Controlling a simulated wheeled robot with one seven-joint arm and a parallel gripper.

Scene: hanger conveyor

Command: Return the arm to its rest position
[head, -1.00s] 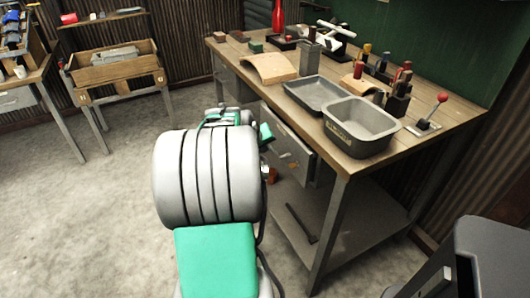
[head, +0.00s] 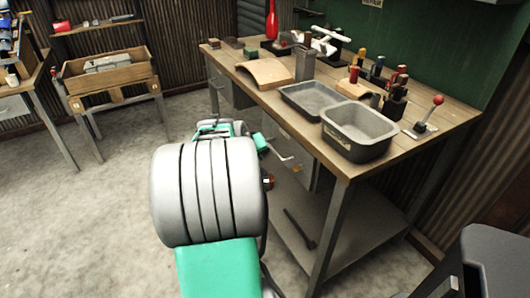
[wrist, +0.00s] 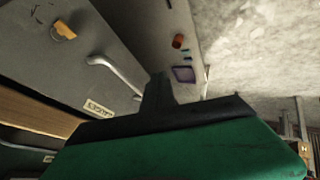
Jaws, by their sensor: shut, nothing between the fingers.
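My arm reaches forward in the head view, with a large grey ribbed joint and green links in front of the workbench (head: 335,165). Its far end is low beside the bench's drawer fronts, and the grey joint hides part of it. In the wrist view my gripper (wrist: 158,95) shows as a dark shape beyond a green part of my arm. It is shut, with nothing held. A grey drawer front with a metal handle (wrist: 118,72) is close to the left of it.
Two grey bins (head: 357,130) and a red-knobbed lever (head: 426,118) are on the bench top. A lower shelf (head: 335,240) lies under it. A wooden crate (head: 108,75) is on a stand at the back left. The concrete floor at left is clear.

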